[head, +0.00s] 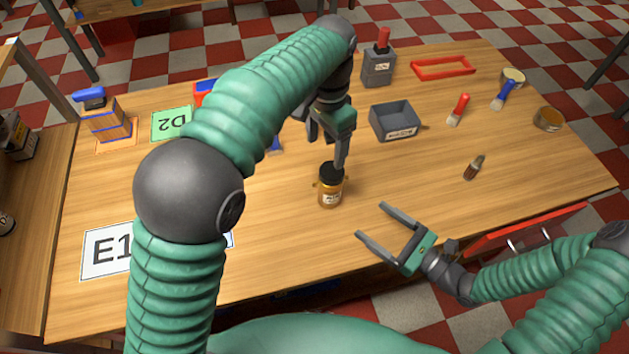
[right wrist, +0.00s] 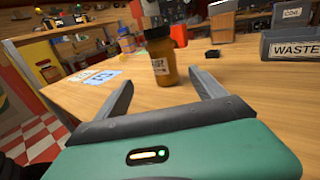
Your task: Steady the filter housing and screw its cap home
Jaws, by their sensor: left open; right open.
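The filter housing (head: 329,193) is an amber jar with a white label, upright on the wooden table. Its black cap (head: 331,171) sits on top; how far it is threaded I cannot tell. Both also show ahead in the right wrist view, the housing (right wrist: 164,64) below the cap (right wrist: 157,29). My left gripper (head: 327,152) is open and points down just above and beside the cap; one finger overlaps the cap's edge, and contact is unclear. My right gripper (head: 371,220) is open and empty, low over the table, right of and nearer than the housing, its fingers facing it.
A grey open bin (head: 394,134) labelled WASTE stands behind and right of the housing. The E1 card (head: 106,250) lies at left. Table between right gripper and housing is clear.

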